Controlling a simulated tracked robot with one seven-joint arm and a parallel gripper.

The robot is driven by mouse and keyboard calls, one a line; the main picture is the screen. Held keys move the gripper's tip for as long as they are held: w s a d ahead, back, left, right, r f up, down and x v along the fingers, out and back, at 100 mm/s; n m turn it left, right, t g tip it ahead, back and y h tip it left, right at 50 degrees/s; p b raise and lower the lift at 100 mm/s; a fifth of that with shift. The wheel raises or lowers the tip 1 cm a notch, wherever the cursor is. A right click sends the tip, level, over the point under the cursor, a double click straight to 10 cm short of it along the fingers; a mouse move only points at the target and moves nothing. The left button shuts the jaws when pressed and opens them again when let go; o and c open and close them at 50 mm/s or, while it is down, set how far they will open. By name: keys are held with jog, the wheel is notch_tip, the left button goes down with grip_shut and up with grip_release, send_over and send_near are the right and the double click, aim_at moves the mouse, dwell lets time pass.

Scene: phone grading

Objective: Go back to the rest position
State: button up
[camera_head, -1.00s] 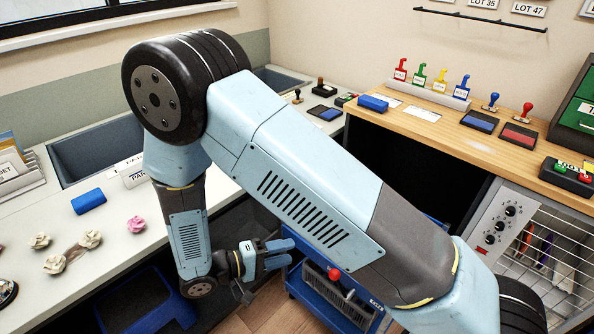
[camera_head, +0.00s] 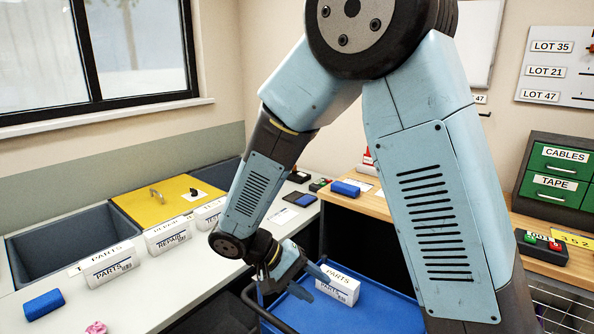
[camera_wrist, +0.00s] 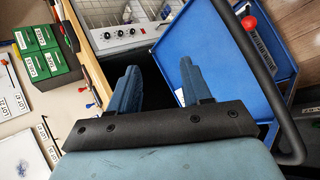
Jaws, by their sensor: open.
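My gripper (camera_head: 308,282) hangs over the near left part of the blue cart top (camera_head: 385,312), beside a white box labelled PARTS (camera_head: 343,287). In the wrist view, its two blue fingers (camera_wrist: 160,85) are spread apart. A small white patch shows beside the right finger there, too hidden to identify. No object is seen gripped. My arm is bent, with its elbow high in the head view. I cannot tell whether a finger touches the PARTS box.
White boxes (camera_head: 108,265) line the left counter near a grey bin (camera_head: 60,250) and a yellow lid (camera_head: 165,200). A wooden bench with green drawers (camera_head: 556,172) stands at right. The cart's dark handle (camera_wrist: 262,60) passes close to my gripper.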

jog(key=s+d+r+m+t+y, duration=0.1)
jog(key=s+d+r+t+y, duration=0.2)
jog(key=d+r, duration=0.7)
jog(key=s+d+r+m+t+y, duration=0.1)
jog(key=s+d+r+t+y, duration=0.1)
jog(key=s+d+r+y, duration=0.4)
jog(key=d+r, duration=0.4)
jog(key=r, duration=0.1)
jog(key=shift+d+r+m+t+y, duration=0.2)
jog(key=shift+r+m+t+y, duration=0.1)
jog(key=shift+m+t+y, duration=0.1)
dwell(1.3)
